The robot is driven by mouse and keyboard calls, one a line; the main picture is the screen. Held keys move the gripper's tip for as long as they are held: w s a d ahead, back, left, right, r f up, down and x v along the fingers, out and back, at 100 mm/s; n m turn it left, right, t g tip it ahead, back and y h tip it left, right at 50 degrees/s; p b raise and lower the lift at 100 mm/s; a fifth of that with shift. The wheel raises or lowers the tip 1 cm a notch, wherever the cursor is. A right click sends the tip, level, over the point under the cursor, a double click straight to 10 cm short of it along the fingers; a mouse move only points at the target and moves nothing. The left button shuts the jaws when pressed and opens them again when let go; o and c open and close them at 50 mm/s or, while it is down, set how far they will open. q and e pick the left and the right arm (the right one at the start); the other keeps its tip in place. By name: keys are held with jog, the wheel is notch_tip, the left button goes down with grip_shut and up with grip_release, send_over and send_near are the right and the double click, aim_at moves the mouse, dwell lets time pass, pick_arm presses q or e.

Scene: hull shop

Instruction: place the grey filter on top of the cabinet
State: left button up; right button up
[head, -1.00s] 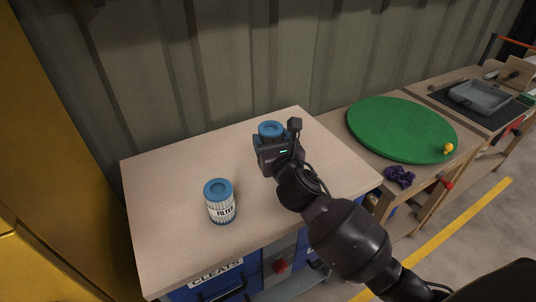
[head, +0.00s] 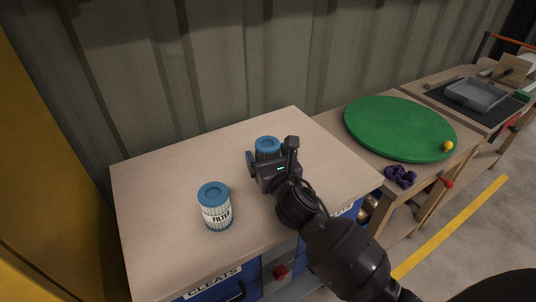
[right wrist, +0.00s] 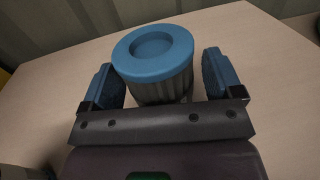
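The grey filter, with a blue lid (head: 267,145) and ribbed grey body (right wrist: 160,90), is upright on the wooden cabinet top (head: 165,165), towards the back right. Its base is hidden behind my right gripper. My right gripper (head: 268,160) is around it, with one blue-padded finger on each side. In the right wrist view the fingers (right wrist: 162,82) stand apart, with a small gap between each pad and the filter. My left gripper is not in view.
A white filter with a blue lid (head: 215,207) stands on the cabinet top at front left. Beyond the right edge are a green disc (head: 398,128), a yellow ball (head: 448,146), a purple cloth (head: 400,176) and a grey tray (head: 475,95). The cabinet top's left part is clear.

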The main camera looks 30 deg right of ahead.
jog(key=shift+r, duration=0.2)
jog(key=shift+s, duration=0.2)
jog(key=s, duration=0.3)
jog(key=s+a+p, duration=0.1)
jog(key=s, duration=0.6)
jog(key=shift+a+p, duration=0.2)
jog(key=shift+p, duration=0.15)
jog(key=shift+s+a, duration=0.1)
jog(key=shift+s, duration=0.6)
jog(key=shift+s, duration=0.1)
